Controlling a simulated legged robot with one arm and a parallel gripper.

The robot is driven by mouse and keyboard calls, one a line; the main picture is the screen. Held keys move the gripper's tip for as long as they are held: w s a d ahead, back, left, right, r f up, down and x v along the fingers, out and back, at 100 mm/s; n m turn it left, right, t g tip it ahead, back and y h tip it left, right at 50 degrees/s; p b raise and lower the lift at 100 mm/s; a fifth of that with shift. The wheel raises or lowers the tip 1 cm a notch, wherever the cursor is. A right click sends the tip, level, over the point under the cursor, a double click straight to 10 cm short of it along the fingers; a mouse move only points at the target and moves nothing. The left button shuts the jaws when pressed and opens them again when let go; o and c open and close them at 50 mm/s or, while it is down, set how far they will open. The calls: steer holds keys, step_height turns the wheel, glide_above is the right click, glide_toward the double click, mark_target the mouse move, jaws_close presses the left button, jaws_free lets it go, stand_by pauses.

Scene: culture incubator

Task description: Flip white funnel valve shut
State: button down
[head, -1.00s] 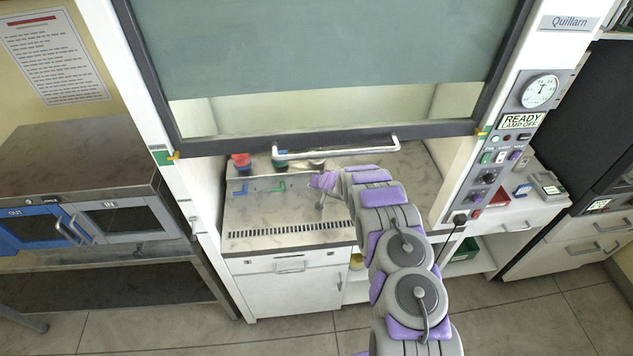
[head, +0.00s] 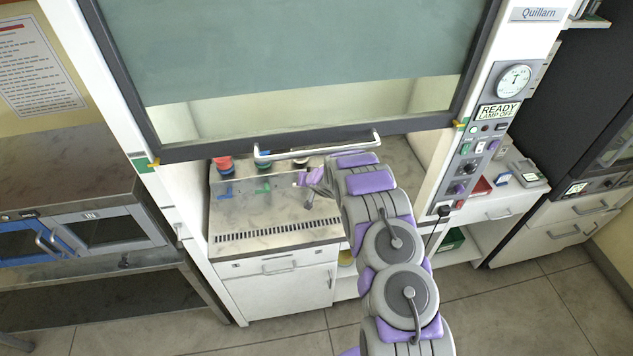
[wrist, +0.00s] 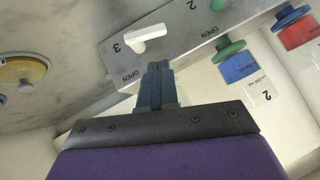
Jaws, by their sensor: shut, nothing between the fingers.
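In the wrist view the white valve lever (wrist: 147,38) sits on a grey panel (wrist: 182,30), next to a printed 3. It lies roughly along the panel; an OPEN label is printed at the panel edge nearer my fingers. In the head view my purple wrist reaches under the raised sash to the panel, and the white lever is hard to make out there.
A green lever (wrist: 218,4) marked 2 is beside the white one. In the head view a blue lever (head: 225,190) is further left. The sash handle (head: 318,147) hangs above my arm.

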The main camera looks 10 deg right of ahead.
steer(key=b+v, duration=0.1)
steer(key=v, duration=1.2)
steer(key=shift+s, duration=0.25)
steer(key=shift+d+r, duration=0.1)
